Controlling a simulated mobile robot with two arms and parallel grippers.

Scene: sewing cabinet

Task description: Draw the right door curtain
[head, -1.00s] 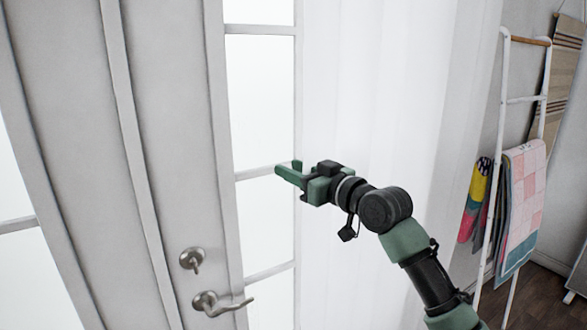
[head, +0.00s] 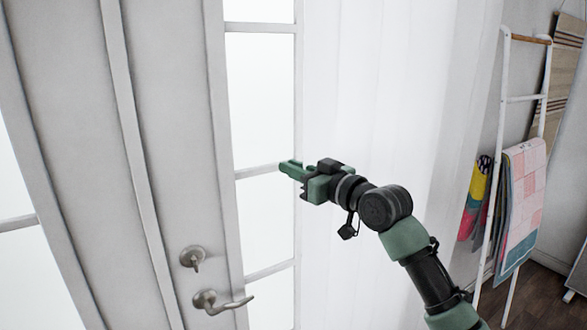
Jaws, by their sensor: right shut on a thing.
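The right door curtain (head: 385,90) is a sheer white cloth hanging over the right part of the glass door. Its left edge runs down beside the door's glass panes, at about the middle of the picture. My right gripper (head: 288,166) is at that left edge, with its fingers pointing left, and is shut on the curtain's edge. The cloth between the fingers is too small and pale to make out. The white door (head: 170,130) with its glass panes shows to the left of the curtain. My left gripper is not in view.
A metal door lever (head: 222,303) and a lock knob (head: 193,258) stick out from the door, below and left of my right gripper. A white ladder rack (head: 502,120) with folded quilts (head: 524,200) stands at the right by the wall. Bare wooden floor shows at the lower right.

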